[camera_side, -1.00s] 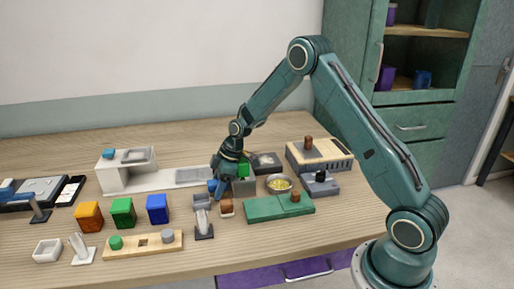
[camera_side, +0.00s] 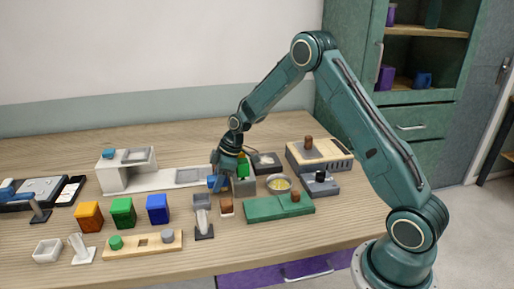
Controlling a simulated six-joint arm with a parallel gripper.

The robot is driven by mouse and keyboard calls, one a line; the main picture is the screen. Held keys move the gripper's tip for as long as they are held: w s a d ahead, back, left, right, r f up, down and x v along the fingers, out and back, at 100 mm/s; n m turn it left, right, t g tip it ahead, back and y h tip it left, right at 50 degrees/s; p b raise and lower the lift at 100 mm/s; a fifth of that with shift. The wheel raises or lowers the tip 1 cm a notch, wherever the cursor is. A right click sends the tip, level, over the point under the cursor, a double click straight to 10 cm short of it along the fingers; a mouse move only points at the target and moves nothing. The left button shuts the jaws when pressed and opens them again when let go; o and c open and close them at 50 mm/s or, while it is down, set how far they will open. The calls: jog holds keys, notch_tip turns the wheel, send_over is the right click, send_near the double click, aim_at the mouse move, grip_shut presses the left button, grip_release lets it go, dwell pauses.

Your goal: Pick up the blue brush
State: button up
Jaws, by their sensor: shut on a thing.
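My gripper (camera_side: 221,181) points down over the middle of the table, just left of a grey box (camera_side: 243,186) with a green thing (camera_side: 243,168) showing at it. My gripper is shut on the blue brush (camera_side: 213,183), of which only a small blue part shows at the fingertips. The rest of the brush is hidden by the fingers or too small to make out. I cannot tell clearly how far it is above the table.
Orange, green and blue blocks (camera_side: 157,208) stand at left. A small grey box (camera_side: 202,200) and a stand (camera_side: 203,225) are in front of my gripper.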

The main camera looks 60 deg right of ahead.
notch_tip(320, 180, up, 18)
jog(key=shift+r, duration=0.25)
dwell(0.6)
